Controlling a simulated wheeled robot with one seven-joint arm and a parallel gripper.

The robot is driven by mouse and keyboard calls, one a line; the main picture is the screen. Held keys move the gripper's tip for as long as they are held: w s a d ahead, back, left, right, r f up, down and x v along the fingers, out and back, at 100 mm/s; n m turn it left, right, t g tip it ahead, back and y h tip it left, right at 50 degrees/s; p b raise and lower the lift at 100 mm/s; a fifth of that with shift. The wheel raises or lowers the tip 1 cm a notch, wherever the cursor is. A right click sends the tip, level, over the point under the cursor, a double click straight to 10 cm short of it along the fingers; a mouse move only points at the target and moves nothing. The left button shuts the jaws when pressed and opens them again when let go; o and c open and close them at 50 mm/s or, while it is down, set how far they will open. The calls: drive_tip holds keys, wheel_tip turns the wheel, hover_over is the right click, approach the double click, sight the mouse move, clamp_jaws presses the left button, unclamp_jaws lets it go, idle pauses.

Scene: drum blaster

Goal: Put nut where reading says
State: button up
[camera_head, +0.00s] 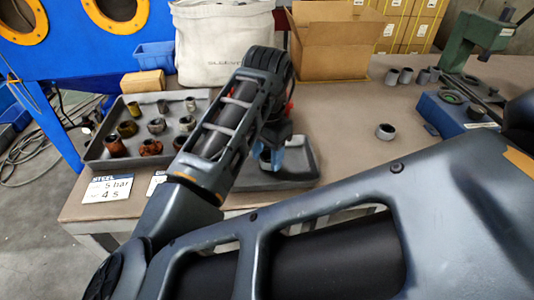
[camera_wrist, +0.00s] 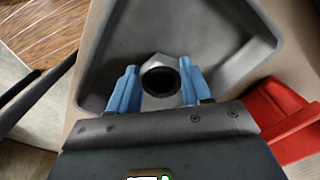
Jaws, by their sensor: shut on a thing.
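My gripper (camera_wrist: 157,88) has blue fingers on either side of a grey metal nut (camera_wrist: 156,60) with a dark round hole, and it is shut on this nut. The nut is over a dark grey tray (camera_wrist: 225,22); I cannot tell whether it touches the tray floor. In the head view my gripper (camera_head: 270,158) is low over the same tray (camera_head: 303,160), and my arm hides the nut and much of the tray. A white card (camera_head: 107,188) at the table's front left reads "STEEL", "5 bar", "4 s". A second card (camera_head: 157,181) is mostly hidden by my arm.
A left tray (camera_head: 98,150) holds several rusty and grey metal pieces. A loose ring (camera_head: 385,132) lies right of centre, near a blue fixture (camera_head: 455,112). A white bag (camera_head: 222,45), a cardboard box (camera_head: 335,45) and a blue bin (camera_head: 154,55) line the back.

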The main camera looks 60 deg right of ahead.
drive_tip(key=shift+f, duration=0.4)
drive_tip(key=o, duration=1.2)
drive_tip(key=shift+r, duration=0.1)
